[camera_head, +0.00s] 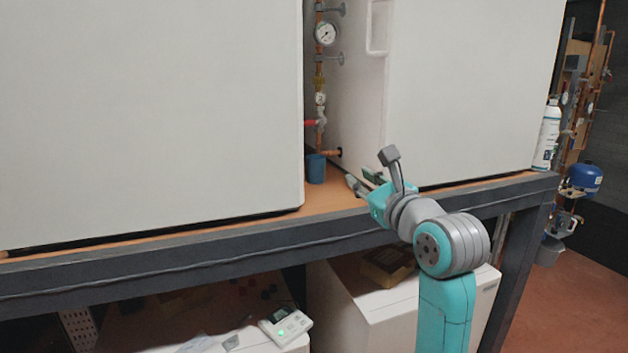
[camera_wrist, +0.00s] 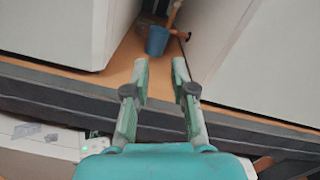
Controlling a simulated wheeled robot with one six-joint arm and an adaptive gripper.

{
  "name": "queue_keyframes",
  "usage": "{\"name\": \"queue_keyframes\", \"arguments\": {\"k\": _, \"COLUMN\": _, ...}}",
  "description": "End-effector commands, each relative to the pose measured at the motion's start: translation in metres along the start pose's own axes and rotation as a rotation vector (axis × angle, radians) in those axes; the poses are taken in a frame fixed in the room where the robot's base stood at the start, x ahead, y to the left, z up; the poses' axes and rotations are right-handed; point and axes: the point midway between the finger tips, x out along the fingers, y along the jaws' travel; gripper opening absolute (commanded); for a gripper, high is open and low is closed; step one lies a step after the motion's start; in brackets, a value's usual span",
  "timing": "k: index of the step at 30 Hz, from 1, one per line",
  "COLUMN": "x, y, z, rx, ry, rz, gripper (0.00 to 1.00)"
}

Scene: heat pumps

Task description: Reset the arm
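My arm rises at the right of the head view, in front of the bench. My gripper (camera_head: 360,180) points away toward the gap between two large white units. In the wrist view my gripper (camera_wrist: 160,75) shows two green and grey fingers spread apart, with nothing between them. A blue cup (camera_head: 316,168) stands on the bench in the gap, beyond the fingertips; it also shows in the wrist view (camera_wrist: 158,40). The fingertips look apart from the cup.
The left white unit (camera_head: 150,110) and right white unit (camera_head: 470,90) flank the gap. Copper pipework with a gauge (camera_head: 326,34) and a red-handled valve (camera_head: 311,123) rises above the cup. The dark bench edge (camera_head: 220,246) runs below my gripper. A small device with a green light (camera_head: 286,327) lies below.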

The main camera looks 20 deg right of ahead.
Motion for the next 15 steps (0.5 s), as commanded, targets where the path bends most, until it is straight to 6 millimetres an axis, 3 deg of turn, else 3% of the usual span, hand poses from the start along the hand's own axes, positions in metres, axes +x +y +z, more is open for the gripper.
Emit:
{"name": "queue_keyframes", "arguments": {"k": 4, "x": 0.000, "y": 0.002, "z": -0.004, "rx": -0.006, "ry": 0.003, "rz": 0.001, "gripper": 0.25}}
{"name": "queue_keyframes", "arguments": {"k": 7, "x": -0.001, "y": 0.009, "z": -0.019, "rx": -0.041, "ry": 0.011, "rz": 0.002, "gripper": 0.25}}
{"name": "queue_keyframes", "arguments": {"k": 15, "x": -0.017, "y": 0.054, "z": -0.103, "rx": -0.293, "ry": 0.049, "rz": 0.005, "gripper": 0.25}}
